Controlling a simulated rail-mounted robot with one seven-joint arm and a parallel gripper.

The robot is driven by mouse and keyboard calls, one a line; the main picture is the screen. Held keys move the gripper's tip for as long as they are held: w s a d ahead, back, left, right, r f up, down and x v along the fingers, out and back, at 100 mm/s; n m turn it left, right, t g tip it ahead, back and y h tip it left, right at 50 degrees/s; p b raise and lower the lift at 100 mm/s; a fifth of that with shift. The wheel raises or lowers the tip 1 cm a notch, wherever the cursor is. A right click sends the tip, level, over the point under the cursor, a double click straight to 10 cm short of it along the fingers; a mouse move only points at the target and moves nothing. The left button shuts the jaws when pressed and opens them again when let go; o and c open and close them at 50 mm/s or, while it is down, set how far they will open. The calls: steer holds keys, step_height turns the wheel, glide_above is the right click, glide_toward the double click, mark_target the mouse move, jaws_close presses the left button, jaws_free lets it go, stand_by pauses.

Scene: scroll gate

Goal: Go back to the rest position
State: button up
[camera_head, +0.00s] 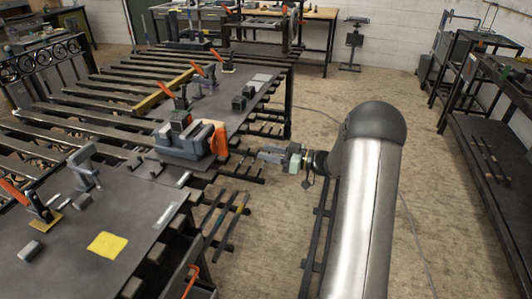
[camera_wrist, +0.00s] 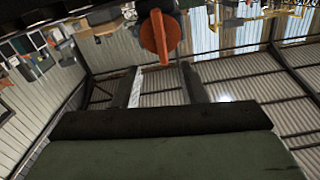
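My gripper (camera_head: 270,153) is at the end of my arm, just right of the table edge in the head view. It points left toward the grey vise-like block (camera_head: 188,141) and the orange part (camera_head: 219,140) at that block's right end. A gap shows between gripper and orange part in the picture. In the wrist view, the two dark fingers of my gripper (camera_wrist: 162,86) stand apart with nothing held between them. An orange rounded piece (camera_wrist: 160,35) shows beyond the fingertips, and I cannot tell how far off it is.
The slatted metal table (camera_head: 120,205) fills the left, with orange-handled clamps (camera_head: 40,205) and a yellow pad (camera_head: 107,245). Dark rods (camera_head: 225,220) stick out from its edge near my arm. A dark bench (camera_head: 490,170) stands at the right. Open floor (camera_head: 330,95) lies between.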

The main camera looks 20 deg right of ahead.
step_height(320, 180, up, 6)
steer(key=a+r+m+t+h, duration=0.1)
steer(key=a+m+h, duration=0.3)
steer(key=h, duration=0.9)
steer(key=s+a+f+m+g, duration=0.1)
steer(key=s+a+g, duration=0.2)
steer(key=s, duration=0.8)
steer(key=s+a+f+m+g+p, duration=0.1)
steer(key=s+g, duration=0.4)
steer(key=s, duration=0.7)
steer(key=s+a+f+m+g, duration=0.2)
steer(key=s+a+g, duration=0.2)
steer(key=s, duration=0.8)
steer(key=shift+s+a+h, duration=0.15)
steer(key=shift+a+h, duration=0.25)
steer(key=shift+a, duration=0.6)
